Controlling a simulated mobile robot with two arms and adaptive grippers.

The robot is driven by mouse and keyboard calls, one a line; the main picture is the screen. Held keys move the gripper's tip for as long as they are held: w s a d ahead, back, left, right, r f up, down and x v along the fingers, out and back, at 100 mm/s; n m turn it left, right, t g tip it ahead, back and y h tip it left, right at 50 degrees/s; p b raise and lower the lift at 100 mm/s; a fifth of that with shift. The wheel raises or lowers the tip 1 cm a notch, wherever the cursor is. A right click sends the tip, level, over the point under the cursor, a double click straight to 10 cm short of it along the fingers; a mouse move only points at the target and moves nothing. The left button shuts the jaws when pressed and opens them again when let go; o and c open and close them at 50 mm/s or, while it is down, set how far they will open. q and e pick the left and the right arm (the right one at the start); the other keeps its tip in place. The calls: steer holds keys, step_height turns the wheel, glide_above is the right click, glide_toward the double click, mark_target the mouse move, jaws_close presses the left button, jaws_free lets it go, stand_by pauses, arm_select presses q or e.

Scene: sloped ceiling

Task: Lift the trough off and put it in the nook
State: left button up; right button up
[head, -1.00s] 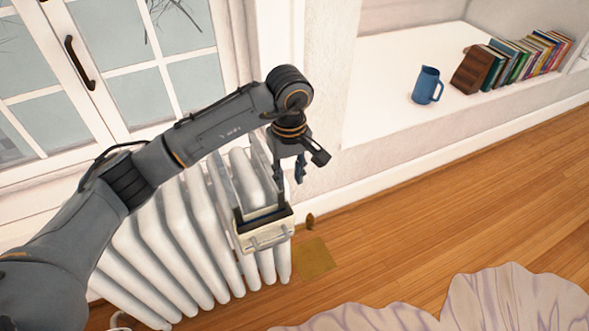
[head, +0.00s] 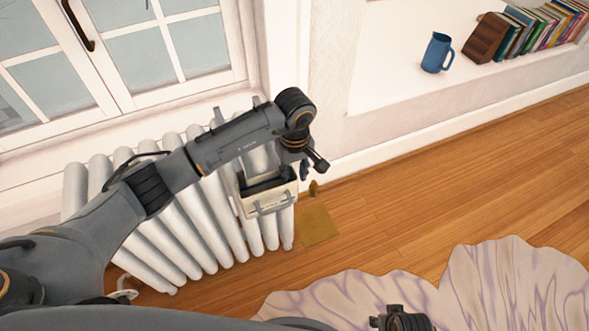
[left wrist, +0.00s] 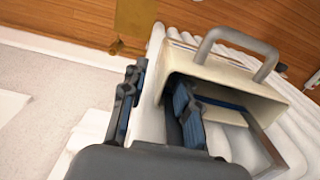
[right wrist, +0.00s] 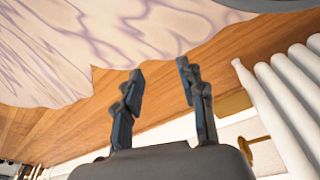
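The trough (head: 270,204) is a cream box with a metal handle and a dark inside. It hangs at the right end of the white radiator (head: 205,225), and in the left wrist view the trough (left wrist: 240,95) shows its open side. My left gripper (head: 312,168) is open at the trough's right end. In the left wrist view, one finger of my left gripper (left wrist: 158,95) is at the opening and the other is outside the side wall; contact cannot be told. My right gripper (right wrist: 160,72) is open and empty, over the floor by the rug. The nook (head: 395,85) is a white wall recess.
A blue jug (head: 437,53) and a row of books (head: 540,28) with a brown bookend (head: 487,38) stand in the nook. Its left part is bare. A window (head: 150,50) is behind the radiator. A marbled rug (head: 510,290) lies on the wooden floor.

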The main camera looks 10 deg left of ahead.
arm_select(q)
jaws_close()
steer(key=shift+r, duration=0.2)
